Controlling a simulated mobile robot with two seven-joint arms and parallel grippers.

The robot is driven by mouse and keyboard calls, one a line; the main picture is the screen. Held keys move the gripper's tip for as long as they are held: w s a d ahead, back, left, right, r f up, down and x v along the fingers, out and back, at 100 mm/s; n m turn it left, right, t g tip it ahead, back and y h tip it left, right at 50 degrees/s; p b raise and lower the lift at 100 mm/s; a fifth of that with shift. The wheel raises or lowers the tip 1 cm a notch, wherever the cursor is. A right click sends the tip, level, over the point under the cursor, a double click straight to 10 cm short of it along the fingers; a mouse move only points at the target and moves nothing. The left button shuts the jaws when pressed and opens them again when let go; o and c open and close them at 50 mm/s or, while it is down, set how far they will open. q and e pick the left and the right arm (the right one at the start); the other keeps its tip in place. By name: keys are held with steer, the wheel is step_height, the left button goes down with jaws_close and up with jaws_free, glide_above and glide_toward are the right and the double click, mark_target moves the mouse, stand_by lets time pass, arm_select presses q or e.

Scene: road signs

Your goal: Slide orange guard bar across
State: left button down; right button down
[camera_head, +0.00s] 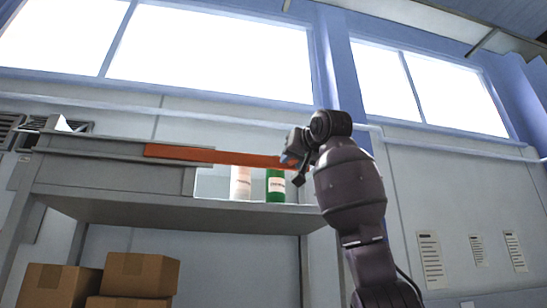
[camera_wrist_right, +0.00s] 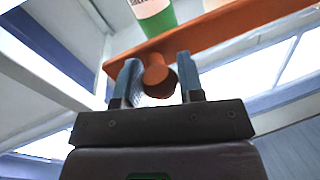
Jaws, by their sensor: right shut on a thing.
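The orange guard bar (camera_head: 220,156) runs level across the front of the grey shelf unit in the head view. Its left part lies against the grey panel and its right part crosses the opening. My right gripper (camera_head: 293,160) is at the bar's right end. In the right wrist view the bar (camera_wrist_right: 222,32) crosses the top, and its round orange knob (camera_wrist_right: 158,78) sits between the two blue fingers of my right gripper (camera_wrist_right: 160,80), which is shut on it. My left gripper is not in view.
A white bottle (camera_head: 241,183) and a green bottle (camera_head: 276,186) stand on the shelf (camera_head: 150,211) behind the bar. Cardboard boxes (camera_head: 137,275) are stacked below. Papers (camera_head: 431,259) hang on the wall at right.

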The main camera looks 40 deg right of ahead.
steer(key=s+d, duration=0.5)
steer(key=d, duration=0.4)
steer(key=shift+s+p, duration=0.25)
steer(key=shift+p, duration=0.05)
steer(key=c, duration=1.2)
jaws_free()
steer(key=o, duration=0.4)
steer(key=shift+s+d, duration=0.15)
steer(key=shift+d, duration=0.05)
steer(key=shift+o, duration=0.2)
steer(key=shift+a, duration=0.1)
